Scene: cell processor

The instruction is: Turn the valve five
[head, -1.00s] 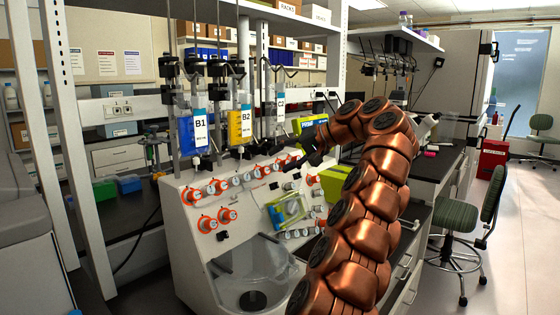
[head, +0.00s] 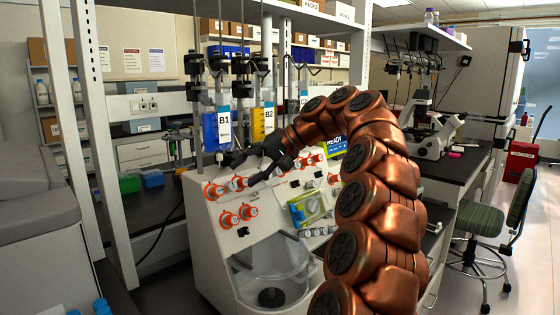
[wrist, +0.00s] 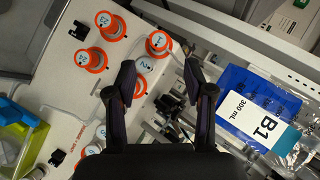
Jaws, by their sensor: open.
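The white cell processor (head: 222,258) stands in the middle of the head view. Its sloped panel carries several orange-ringed round valves with white numbered caps; I cannot read for sure which is five. The leftmost upper valve (head: 212,191) and two lower valves (head: 228,220) show left of my gripper (head: 243,166). My gripper is open and empty, over the panel's upper left. In the wrist view, my gripper (wrist: 160,78) has its fingers apart; a valve (wrist: 145,65) lies by the left fingertip and another valve (wrist: 158,41) beyond. Contact with any valve cannot be told.
Blue bag B1 (head: 216,131) and yellow bag B2 (head: 260,122) hang close above my gripper; the B1 bag (wrist: 265,125) shows at right in the wrist view. A clear bowl (head: 270,270) sits below the valves. A green-framed part (head: 306,208) is on the panel.

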